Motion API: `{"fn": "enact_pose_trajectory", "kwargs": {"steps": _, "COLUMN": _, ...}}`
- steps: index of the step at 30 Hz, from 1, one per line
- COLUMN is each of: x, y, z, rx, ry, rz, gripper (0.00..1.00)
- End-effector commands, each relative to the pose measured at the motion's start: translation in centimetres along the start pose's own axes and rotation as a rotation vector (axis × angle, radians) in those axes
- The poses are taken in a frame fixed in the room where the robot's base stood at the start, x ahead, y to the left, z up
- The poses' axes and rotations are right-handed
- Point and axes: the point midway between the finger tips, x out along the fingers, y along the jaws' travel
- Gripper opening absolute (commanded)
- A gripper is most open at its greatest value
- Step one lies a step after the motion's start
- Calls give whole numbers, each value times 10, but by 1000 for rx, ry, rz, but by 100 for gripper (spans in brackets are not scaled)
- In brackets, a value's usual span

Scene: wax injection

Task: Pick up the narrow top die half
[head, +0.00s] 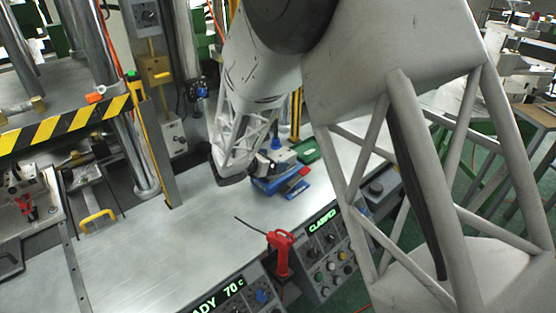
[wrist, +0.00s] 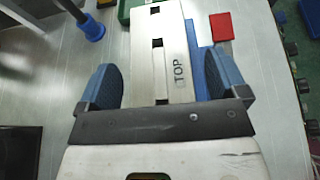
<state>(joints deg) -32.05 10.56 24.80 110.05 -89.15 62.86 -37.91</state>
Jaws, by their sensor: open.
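The narrow top die half is a long, bare metal block (wrist: 174,45) marked "TOP", with dark slots along it, in the wrist view. My gripper (wrist: 163,80) is open, with one blue fingertip on each side of the block. A gap shows on the left side, while the right fingertip is close to a blue surface beside the block. I cannot tell whether it touches. In the head view my gripper (head: 262,166) is low over a blue piece (head: 275,185) on the bench, and hides most of the die half.
A red block (wrist: 221,26) lies to the right of the die half. A green tray (head: 307,150) is behind it. A blue-topped post (wrist: 90,25) stands at the upper left of the wrist view. A red-handled tool (head: 281,240) stands near the control panels.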

Motion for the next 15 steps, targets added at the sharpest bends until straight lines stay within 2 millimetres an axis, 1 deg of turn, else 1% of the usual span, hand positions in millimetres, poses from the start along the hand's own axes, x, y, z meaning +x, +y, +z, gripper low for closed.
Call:
{"fn": "enact_pose_trajectory", "kwargs": {"steps": 12, "x": 0, "y": 0, "z": 0, "rx": 0, "ry": 0, "rz": 0, "gripper": 92}}
{"fn": "enact_pose_trajectory", "kwargs": {"steps": 13, "x": 0, "y": 0, "z": 0, "rx": 0, "ry": 0, "rz": 0, "gripper": 90}}
{"fn": "enact_pose_trajectory", "kwargs": {"steps": 15, "x": 0, "y": 0, "z": 0, "rx": 0, "ry": 0, "rz": 0, "gripper": 79}}
